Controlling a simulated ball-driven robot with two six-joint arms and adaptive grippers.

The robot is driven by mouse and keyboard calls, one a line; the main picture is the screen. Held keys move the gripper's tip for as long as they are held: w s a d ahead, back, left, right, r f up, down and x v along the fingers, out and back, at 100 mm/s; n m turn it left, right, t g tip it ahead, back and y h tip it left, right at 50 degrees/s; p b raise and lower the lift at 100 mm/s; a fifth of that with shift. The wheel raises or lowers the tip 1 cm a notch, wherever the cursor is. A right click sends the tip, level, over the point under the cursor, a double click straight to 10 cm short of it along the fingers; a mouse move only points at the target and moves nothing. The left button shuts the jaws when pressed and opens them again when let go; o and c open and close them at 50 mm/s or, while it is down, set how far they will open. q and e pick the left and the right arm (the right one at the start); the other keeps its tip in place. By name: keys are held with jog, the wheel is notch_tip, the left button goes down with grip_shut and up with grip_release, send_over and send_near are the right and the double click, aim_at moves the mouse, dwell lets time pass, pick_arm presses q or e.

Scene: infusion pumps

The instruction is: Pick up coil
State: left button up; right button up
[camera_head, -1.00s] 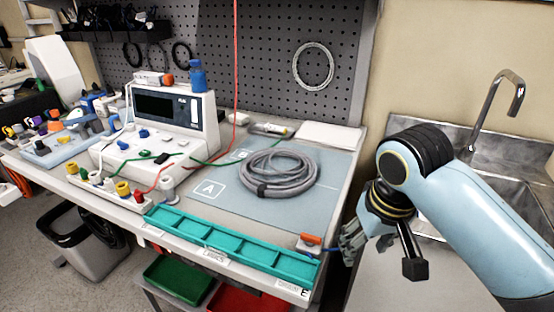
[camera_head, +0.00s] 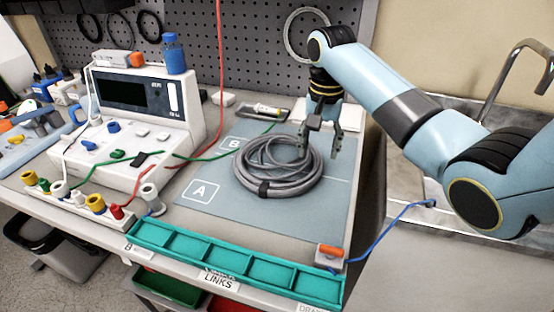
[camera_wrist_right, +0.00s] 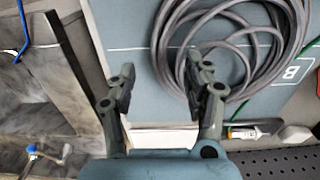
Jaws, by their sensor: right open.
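The grey coil (camera_head: 262,180) of cable lies flat on the blue-grey mat (camera_head: 205,215), with a dark tie on its front side. My right gripper (camera_head: 319,152) is above the coil's right rim, pointing down. It is open and empty. In the right wrist view, the coil (camera_wrist_right: 228,88) lies at the upper right, and one finger of my right gripper (camera_wrist_right: 158,85) overlaps its edge while the other is over bare mat. I cannot tell the exact height above the coil. My left gripper is not in view.
A white device with a screen (camera_head: 140,105) stands to the left with green and red leads. A teal divided tray (camera_head: 240,268) runs along the table's front edge. A sink (camera_head: 420,190) is at the right. A pegboard (camera_head: 260,50) stands behind.

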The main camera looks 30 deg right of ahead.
aim_at(316, 165)
jog(key=shift+w+f, duration=0.1)
jog(key=shift+f, duration=0.4)
jog(key=shift+w+f, duration=0.15)
jog(key=shift+f, duration=0.2)
jog(key=f, duration=0.4)
jog(key=shift+w+d+f, duration=0.1)
jog(key=shift+d+f, duration=0.1)
jog(key=shift+f, duration=0.2)
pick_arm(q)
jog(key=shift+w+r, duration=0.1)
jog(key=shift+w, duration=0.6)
pick_arm(e)
jog(key=c, duration=0.4)
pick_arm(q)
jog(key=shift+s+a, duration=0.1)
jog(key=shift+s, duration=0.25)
pick_arm(e)
grip_shut()
